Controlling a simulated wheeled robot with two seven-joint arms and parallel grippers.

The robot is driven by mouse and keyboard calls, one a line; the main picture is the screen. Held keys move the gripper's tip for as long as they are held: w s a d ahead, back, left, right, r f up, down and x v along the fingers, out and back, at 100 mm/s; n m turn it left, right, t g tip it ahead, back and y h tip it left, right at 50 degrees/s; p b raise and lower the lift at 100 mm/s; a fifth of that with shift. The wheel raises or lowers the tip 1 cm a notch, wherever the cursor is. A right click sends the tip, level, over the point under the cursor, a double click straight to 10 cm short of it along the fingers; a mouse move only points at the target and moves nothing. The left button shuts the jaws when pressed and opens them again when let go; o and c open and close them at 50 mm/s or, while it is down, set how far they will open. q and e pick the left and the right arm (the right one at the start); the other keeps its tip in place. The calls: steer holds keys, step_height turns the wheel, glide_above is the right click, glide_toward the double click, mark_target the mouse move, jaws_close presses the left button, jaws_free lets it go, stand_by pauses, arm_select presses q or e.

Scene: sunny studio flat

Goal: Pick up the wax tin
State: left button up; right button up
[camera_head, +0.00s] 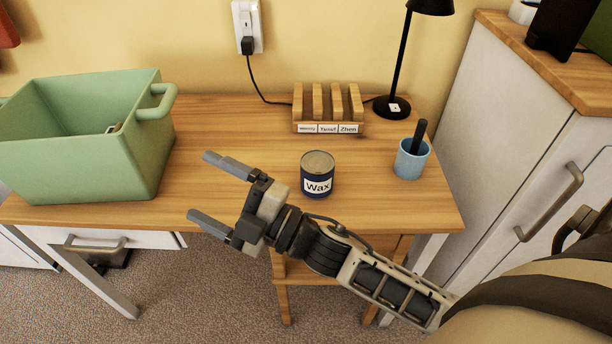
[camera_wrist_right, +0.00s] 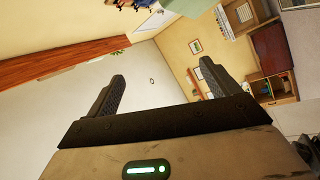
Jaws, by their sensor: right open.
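The wax tin (camera_head: 317,176) is a dark blue can with a white "Wax" label and a metal lid. It stands upright on the wooden desk (camera_head: 240,180) in the head view. My right gripper (camera_head: 212,188) is open and empty, to the left of the tin, with its fingers pointing left, away from it. The gripper's wrist is just in front of and left of the tin. The right wrist view shows the open fingers (camera_wrist_right: 160,90) with nothing between them, and the tin is not visible there. My left gripper is not in view.
A green bin (camera_head: 70,150) stands on the desk's left. A wooden slotted holder (camera_head: 328,110) with name labels, a black lamp (camera_head: 397,70) and a blue cup (camera_head: 411,160) stand behind and right of the tin. A white cabinet (camera_head: 520,150) is at the right.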

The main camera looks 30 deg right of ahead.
steer(key=a+r+n+g+y, duration=0.4)
steer(key=n+g+y, duration=0.3)
steer(key=n, duration=0.5)
steer(key=n+g+h+b, duration=0.2)
steer(key=n+g+h, duration=0.8)
steer(key=n+h, duration=1.15)
glide_toward(317, 175)
steer(key=w+d+r+n+y, duration=0.1)
steer(key=w+d+y, duration=0.1)
steer(key=w+d, duration=0.1)
steer(key=shift+h, duration=0.25)
step_height(317, 175, down, 15)
steer(key=shift+s+r+p, duration=0.2)
steer(key=shift+p, duration=0.35)
steer(key=shift+d, duration=0.1)
steer(key=c, duration=1.3)
steer(key=shift+r, duration=0.1)
steer(key=shift+c, duration=0.6)
